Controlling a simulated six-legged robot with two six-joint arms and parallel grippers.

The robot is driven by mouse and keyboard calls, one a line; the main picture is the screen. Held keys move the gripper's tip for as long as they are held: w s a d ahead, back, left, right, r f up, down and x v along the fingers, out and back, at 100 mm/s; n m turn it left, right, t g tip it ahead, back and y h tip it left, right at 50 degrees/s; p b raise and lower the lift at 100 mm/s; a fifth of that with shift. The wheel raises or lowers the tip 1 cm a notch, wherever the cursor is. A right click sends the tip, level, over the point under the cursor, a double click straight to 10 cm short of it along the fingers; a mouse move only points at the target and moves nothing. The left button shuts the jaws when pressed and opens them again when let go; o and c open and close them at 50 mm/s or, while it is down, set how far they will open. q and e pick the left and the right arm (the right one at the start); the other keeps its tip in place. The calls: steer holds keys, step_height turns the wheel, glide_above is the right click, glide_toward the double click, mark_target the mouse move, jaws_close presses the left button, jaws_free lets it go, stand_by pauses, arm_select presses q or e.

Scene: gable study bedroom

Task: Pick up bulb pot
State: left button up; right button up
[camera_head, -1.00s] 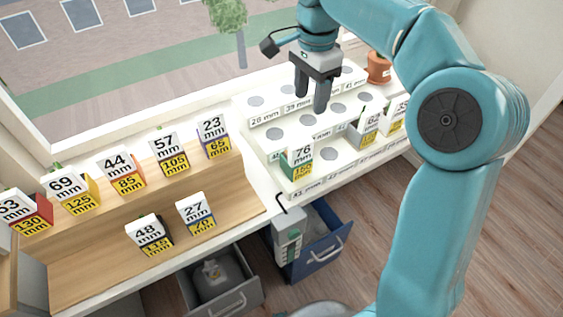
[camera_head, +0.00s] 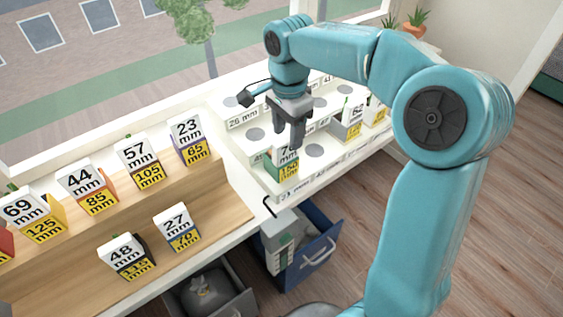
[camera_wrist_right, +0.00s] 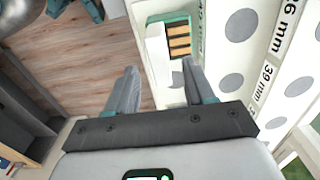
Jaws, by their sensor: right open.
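Several small pots carry white and yellow millimetre labels, and which one is the task's bulb pot I cannot tell. The pot with the green side and a 150 label (camera_head: 286,171) stands at the near left of the white stepped rack (camera_head: 262,172). My right gripper (camera_head: 290,143) is open and empty, pointing down just above it and covering part of its top label. In the right wrist view, the gripper (camera_wrist_right: 160,88) has its fingers apart, and a green-rimmed pot (camera_wrist_right: 158,52) lies just beyond the right fingertip. My left gripper is out of view.
The wooden stepped stand (camera_head: 225,205) at left holds several labelled pots. Two more pots (camera_head: 350,118) stand on the rack farther right. A terracotta plant pot (camera_head: 413,30) stands behind.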

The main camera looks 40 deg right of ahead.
mark_target(286, 139)
steer(key=f, duration=0.5)
steer(key=shift+a+f, duration=0.1)
steer(key=shift+a, duration=0.15)
jaws_close()
steer(key=shift+w, duration=0.1)
stand_by(1.0)
